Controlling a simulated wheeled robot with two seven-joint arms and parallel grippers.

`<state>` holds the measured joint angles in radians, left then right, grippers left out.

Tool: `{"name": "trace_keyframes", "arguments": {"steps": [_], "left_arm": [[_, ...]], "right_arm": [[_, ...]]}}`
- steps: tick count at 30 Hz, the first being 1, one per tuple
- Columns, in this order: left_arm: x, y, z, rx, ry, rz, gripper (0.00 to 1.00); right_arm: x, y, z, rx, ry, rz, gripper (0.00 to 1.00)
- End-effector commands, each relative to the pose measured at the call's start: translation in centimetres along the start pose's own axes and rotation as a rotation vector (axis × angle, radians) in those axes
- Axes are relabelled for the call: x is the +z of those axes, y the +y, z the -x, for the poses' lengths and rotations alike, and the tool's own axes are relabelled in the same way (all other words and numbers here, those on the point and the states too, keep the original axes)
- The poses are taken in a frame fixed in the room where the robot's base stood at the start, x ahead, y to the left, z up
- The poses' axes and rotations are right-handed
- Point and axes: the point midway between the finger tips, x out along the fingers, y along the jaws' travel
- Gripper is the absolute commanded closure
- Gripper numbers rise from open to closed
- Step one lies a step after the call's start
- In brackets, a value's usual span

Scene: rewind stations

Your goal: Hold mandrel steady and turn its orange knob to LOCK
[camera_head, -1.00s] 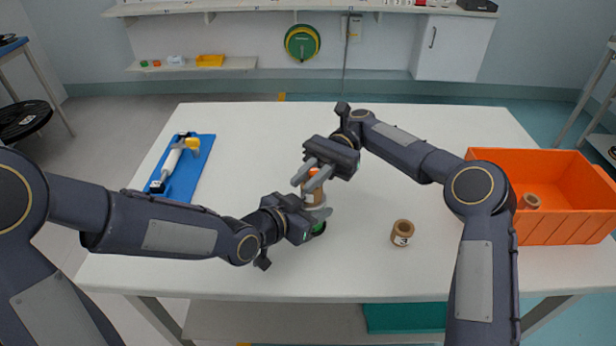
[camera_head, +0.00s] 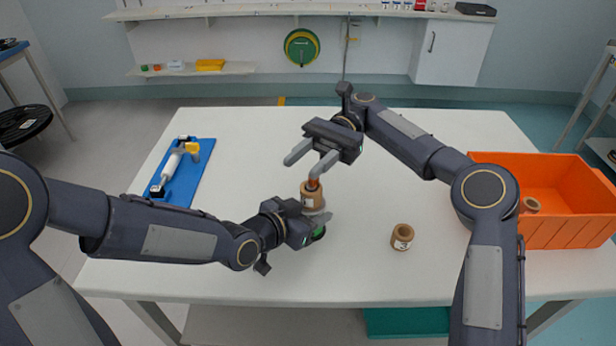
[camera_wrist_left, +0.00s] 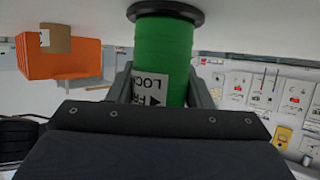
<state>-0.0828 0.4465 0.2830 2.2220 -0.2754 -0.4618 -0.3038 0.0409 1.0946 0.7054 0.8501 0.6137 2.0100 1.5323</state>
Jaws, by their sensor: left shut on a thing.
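The mandrel stands upright on the table, with a green body (camera_head: 319,233) low down, a brown core (camera_head: 312,197) around it and the orange knob (camera_head: 314,182) on top. My left gripper (camera_head: 320,213) is shut on the mandrel from the left. In the left wrist view its fingers flank the green body (camera_wrist_left: 162,48), whose white label reads LOCK, with an arrow and partly hidden letters. My right gripper (camera_head: 302,166) is open just above the knob; one finger is near the knob and partly covers it. Whether they touch, and the knob's setting, I cannot tell.
A loose brown core (camera_head: 402,237) with a label stands to the right on the table (camera_head: 400,280). An orange crate (camera_head: 570,232) holding another core is at the right edge. A blue tray (camera_head: 186,187) with a white and yellow tool lies at the back left.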

Motion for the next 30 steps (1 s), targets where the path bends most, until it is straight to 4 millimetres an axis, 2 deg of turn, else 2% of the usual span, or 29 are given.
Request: {"name": "trace_keyframes", "arguments": {"steps": [3,10,18,23,26,30], "left_arm": [[0.1,0.0,0.0,0.0,-0.003,0.001,0.84],[0.1,0.0,0.0,0.0,-0.003,0.001,0.84],[0.1,0.0,0.0,0.0,-0.003,0.001,0.84],[0.1,0.0,0.0,0.0,-0.003,0.001,0.84],[0.1,0.0,0.0,0.0,-0.003,0.001,0.84],[0.1,0.0,0.0,0.0,-0.003,0.001,0.84]], "right_arm": [[2.2,0.0,0.0,-0.001,0.001,0.004,0.61],[4.5,0.0,0.0,0.0,0.0,0.001,0.61],[4.7,0.0,0.0,0.0,0.001,-0.001,0.61],[4.7,0.2,-0.1,-0.013,0.001,0.004,0.64],[4.6,0.8,-0.1,-0.058,-0.004,0.016,0.64],[3.6,2.1,0.3,-0.207,-0.023,0.036,0.64]]}}
